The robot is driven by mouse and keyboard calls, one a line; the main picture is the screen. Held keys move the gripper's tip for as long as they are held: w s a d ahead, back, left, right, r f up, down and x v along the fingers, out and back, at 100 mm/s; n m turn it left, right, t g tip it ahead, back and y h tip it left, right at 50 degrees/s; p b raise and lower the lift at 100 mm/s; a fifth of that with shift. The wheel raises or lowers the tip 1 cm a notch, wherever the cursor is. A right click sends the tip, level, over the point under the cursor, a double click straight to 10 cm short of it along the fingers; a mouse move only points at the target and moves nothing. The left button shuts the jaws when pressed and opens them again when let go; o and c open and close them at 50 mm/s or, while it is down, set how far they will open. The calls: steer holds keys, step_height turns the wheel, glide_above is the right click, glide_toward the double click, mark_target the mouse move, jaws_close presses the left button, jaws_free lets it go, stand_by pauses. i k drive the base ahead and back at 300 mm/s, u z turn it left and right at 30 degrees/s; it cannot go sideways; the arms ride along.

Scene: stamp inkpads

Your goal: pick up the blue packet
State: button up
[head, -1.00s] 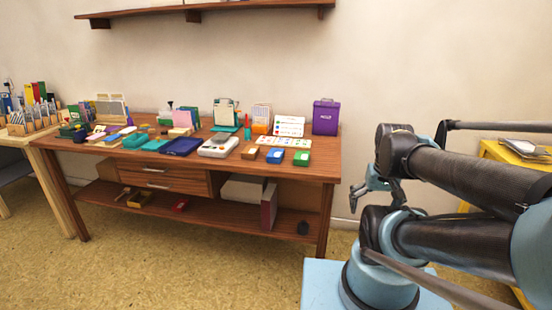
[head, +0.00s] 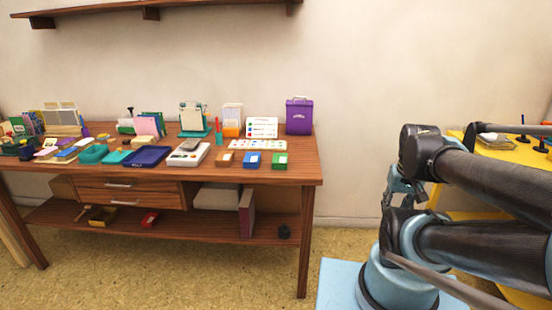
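The blue packet (head: 252,160) is a small blue box with a white label on top. It lies near the front right of the wooden table (head: 300,172), between an orange-brown box (head: 225,159) on its left and a green box (head: 280,161) on its right. My gripper (head: 387,203) hangs to the right of the table, well apart from the packet. It is small, dark and partly hidden by my arm, so its opening is unclear.
Behind the packet lie a white card with coloured dots (head: 258,144) and a purple box (head: 299,116). A grey-white device (head: 188,153) and a dark blue tray (head: 147,157) lie to the left. A yellow table (head: 522,152) stands at the right. Floor in front is clear.

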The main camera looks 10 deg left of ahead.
mark_target(252, 160)
steer(key=z, duration=0.2)
steer(key=k, duration=1.85)
steer(key=u, duration=0.55)
steer(key=i, duration=1.65)
